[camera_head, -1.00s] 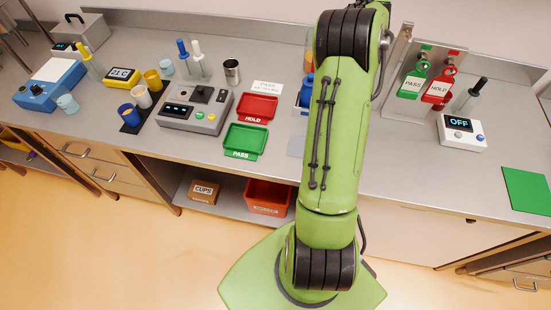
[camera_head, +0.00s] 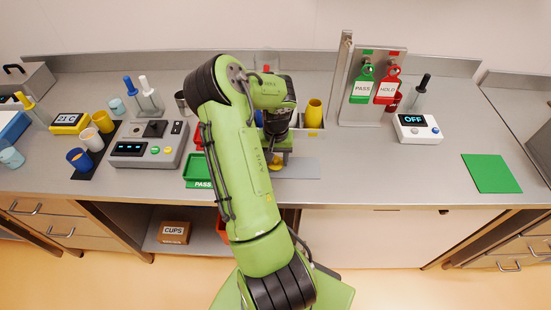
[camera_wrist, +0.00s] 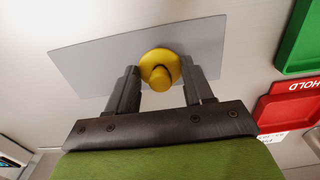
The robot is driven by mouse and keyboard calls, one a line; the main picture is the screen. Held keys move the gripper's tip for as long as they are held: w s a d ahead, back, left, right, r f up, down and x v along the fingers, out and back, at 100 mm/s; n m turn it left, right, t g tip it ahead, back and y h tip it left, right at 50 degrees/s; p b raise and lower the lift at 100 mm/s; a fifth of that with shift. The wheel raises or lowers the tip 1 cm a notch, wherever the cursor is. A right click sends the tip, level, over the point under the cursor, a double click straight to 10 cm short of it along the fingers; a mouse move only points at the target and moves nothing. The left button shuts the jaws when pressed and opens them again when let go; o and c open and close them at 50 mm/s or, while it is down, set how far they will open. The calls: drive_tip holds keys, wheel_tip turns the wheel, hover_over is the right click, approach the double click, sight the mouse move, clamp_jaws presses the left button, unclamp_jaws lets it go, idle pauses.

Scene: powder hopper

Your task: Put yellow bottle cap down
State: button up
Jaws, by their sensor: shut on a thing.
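The yellow bottle cap (camera_wrist: 160,68) shows between the fingers of my gripper (camera_wrist: 161,78) in the wrist view, a round disc with a raised knob. My gripper is shut on it. Behind it lies a flat grey mat (camera_wrist: 85,60). In the head view the cap (camera_head: 276,162) shows small under my gripper (camera_head: 277,157), at the left part of the grey mat (camera_head: 302,168). I cannot tell whether the cap touches the mat. A yellow bottle or cup (camera_head: 313,112) stands behind the mat, partly hidden.
The green PASS tray (camera_head: 197,174) lies left of the mat, and a red HOLD tray (camera_wrist: 292,104) is beside it. A stand with PASS and HOLD tags (camera_head: 375,90) rises at the back right. The counter right of the mat is clear up to a green mat (camera_head: 491,173).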

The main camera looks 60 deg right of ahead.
drive_tip(key=shift+f, duration=0.1)
drive_tip(key=o, duration=1)
